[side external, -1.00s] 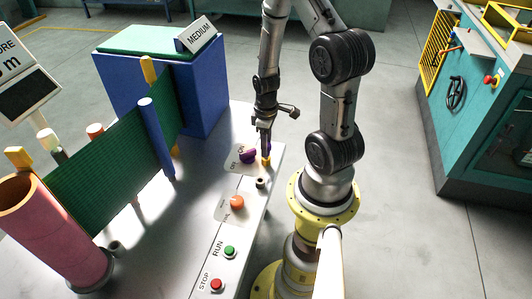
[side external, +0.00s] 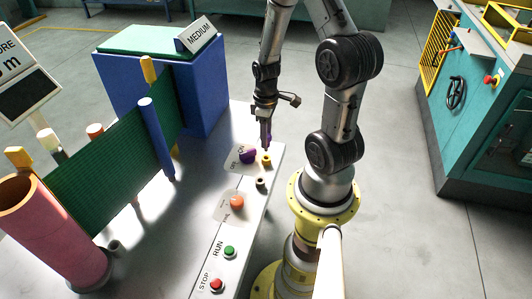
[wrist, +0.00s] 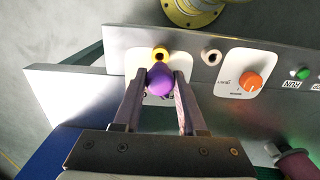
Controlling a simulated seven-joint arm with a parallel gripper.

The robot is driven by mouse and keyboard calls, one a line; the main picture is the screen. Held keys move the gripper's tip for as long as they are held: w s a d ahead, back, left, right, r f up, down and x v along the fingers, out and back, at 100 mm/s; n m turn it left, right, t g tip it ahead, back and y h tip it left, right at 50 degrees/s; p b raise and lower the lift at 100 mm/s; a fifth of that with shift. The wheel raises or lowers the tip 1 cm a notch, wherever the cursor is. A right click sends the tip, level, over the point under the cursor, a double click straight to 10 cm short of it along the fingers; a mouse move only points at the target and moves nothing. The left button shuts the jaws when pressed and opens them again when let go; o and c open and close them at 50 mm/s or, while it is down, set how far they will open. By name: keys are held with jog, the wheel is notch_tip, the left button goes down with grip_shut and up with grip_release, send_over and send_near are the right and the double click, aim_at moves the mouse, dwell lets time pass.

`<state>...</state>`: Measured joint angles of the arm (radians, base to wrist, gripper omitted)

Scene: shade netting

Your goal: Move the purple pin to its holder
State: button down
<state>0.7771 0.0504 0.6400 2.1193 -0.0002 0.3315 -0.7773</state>
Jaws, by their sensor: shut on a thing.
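The pin shows as a thin purple sliver at the fingertips in the side view (side external: 269,137). In the wrist view its rounded purple top (wrist: 160,80) sits between the two fingers (wrist: 158,88). Just below the gripper is a yellow ring holder (side external: 266,160) with an open hole, also in the wrist view (wrist: 161,54). A pale grey ring holder (side external: 261,182) stands beside it, also open (wrist: 210,57). The pin's lower end is hard to make out.
A purple knob (side external: 248,156) stands close left of the gripper. An orange knob (side external: 237,202), a green button (side external: 230,251) and a red button (side external: 216,284) line the panel. Green netting (side external: 110,165), a blue post (side external: 156,140) and a blue block (side external: 185,95) stand left.

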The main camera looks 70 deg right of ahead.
dwell(0.5)
jog(key=shift+r, duration=2)
jog(key=shift+s+a+f+m, duration=0.1)
jog(key=shift+s+a+m, duration=0.15)
jog(key=shift+m, duration=0.15)
jog(key=a+f, duration=0.2)
jog(key=a, duration=0.7)
jog(key=shift+s+n, duration=0.15)
jog(key=shift+n, duration=0.25)
jog(key=shift+f, duration=0.1)
jog(key=shift+f, duration=1.85)
